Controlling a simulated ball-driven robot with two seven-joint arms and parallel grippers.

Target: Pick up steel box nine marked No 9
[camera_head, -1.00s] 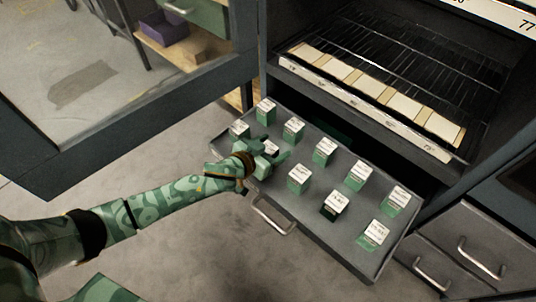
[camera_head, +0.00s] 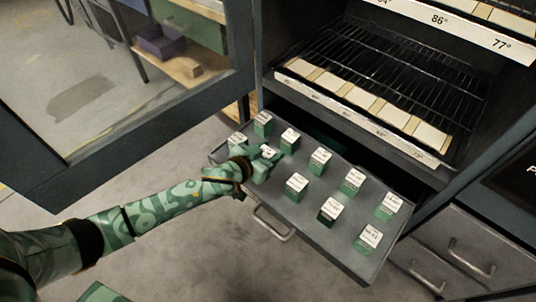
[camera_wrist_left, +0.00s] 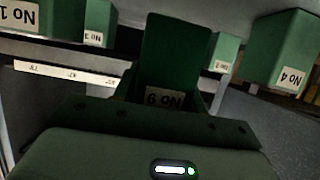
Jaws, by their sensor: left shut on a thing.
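My left gripper (camera_head: 264,161) is shut on a small green box (camera_head: 268,152) with a white top label, at the left part of the open grey drawer (camera_head: 335,242). In the left wrist view the held box (camera_wrist_left: 165,97) stands between the fingers; its label appears upside down and reads as No 9. The fingers hide part of the box, and I cannot tell whether its base touches the drawer floor. My right gripper is not in view.
Several similar labelled green boxes stand around it in the drawer, such as one in the middle (camera_head: 320,161) and a near right one (camera_head: 367,240). A wire-rack shelf (camera_head: 390,75) is above. An open glazed door (camera_head: 110,135) stands at left.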

